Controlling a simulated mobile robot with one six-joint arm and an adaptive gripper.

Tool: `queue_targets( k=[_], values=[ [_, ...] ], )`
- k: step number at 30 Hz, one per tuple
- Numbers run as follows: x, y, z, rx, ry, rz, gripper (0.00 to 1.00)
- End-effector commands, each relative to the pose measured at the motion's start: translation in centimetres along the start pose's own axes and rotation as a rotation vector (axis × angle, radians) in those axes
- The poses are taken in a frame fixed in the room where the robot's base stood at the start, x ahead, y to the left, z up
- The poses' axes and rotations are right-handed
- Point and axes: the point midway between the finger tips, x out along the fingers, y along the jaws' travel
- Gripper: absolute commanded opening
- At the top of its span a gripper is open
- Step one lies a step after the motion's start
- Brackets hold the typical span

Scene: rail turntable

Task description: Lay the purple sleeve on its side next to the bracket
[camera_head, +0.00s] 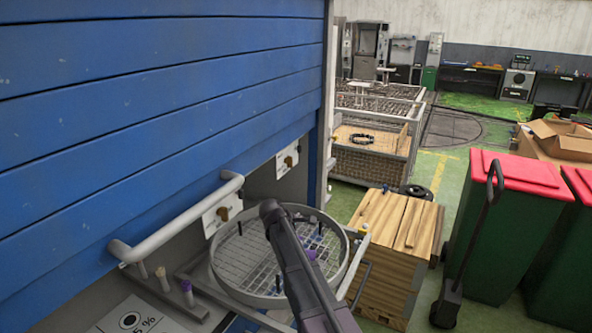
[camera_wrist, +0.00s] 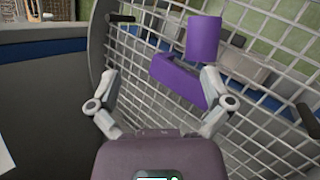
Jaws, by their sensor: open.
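The purple sleeve (camera_wrist: 203,40) is a plain cylinder in the upper middle of the wrist view, seemingly standing upright on the wire mesh. Just below it lies a longer purple piece, apparently the bracket (camera_wrist: 172,76); I cannot tell whether the two touch. My gripper (camera_wrist: 158,80) is open, its fingers spread over the mesh. The bracket lies partly between the fingers, and the right finger covers part of it. The sleeve is beyond the fingertips. In the head view my arm hides the gripper; a small purple patch (camera_head: 311,254) shows beside it.
The round basket (camera_head: 345,270) has a raised grey rim and several dark upright pegs. A grey rail (camera_head: 185,215) and blue shutter (camera_head: 150,120) stand close on the left. A wooden crate (camera_head: 400,235) and green bins with red lids (camera_head: 515,220) stand right.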

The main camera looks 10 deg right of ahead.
Motion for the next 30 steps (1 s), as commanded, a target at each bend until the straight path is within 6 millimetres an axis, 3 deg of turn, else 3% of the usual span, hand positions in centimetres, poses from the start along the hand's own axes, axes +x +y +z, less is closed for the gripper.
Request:
queue_targets(
  k=[30],
  values=[
    [-1.3, 7.1, -2.9, 0.344, 0.486, -0.143, 1.00]
  ],
)
